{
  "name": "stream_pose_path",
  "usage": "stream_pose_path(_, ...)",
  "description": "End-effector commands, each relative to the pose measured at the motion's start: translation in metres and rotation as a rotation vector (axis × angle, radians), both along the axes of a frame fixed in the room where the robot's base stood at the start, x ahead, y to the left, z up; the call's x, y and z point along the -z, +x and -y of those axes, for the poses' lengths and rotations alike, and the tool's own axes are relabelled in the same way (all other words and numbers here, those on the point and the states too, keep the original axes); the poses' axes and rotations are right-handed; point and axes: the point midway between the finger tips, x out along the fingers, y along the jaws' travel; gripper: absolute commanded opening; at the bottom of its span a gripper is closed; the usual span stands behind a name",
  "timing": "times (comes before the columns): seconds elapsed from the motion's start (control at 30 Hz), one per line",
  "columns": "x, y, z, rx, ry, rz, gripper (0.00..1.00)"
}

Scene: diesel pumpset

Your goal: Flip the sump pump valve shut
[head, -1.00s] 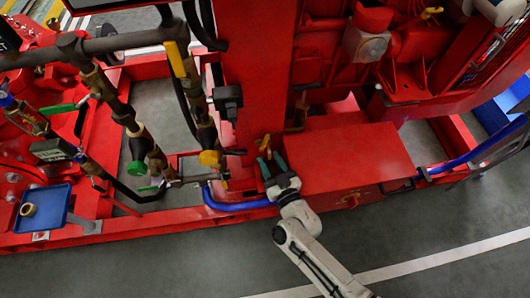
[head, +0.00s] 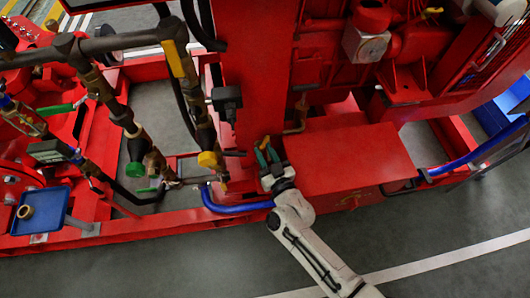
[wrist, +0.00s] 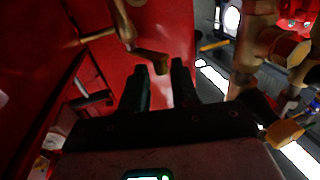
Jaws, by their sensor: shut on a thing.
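The sump pump valve has a small yellow-orange handle (head: 265,143), seen at my gripper (head: 268,154) beside the red column in the head view. In the wrist view the handle (wrist: 153,60) looks brownish and lies between the tips of my dark fingers (wrist: 160,72), joined to a brass pipe (wrist: 122,22). My gripper is shut on the handle. The valve body is mostly hidden or too dark to make out in the head view.
A red box (head: 345,160) stands close to the right of my gripper. A blue hose (head: 235,208) runs just left of my wrist. Brass pipework with a yellow knob (head: 208,160) stands further left. Grey floor (head: 180,262) lies open in front.

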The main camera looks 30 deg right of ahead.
Motion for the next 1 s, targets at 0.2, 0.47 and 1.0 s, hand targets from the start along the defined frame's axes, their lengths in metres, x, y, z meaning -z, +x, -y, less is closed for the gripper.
stream_pose_path(0.2, -0.001, 0.0, -0.002, -0.001, 0.0, 0.0, 0.0)
stream_pose_path(0.47, -0.005, 0.003, -0.005, 0.052, 0.002, -0.002, 0.0)
stream_pose_path(1.0, 0.001, 0.025, -0.026, 0.446, 0.002, 0.002, 0.0)
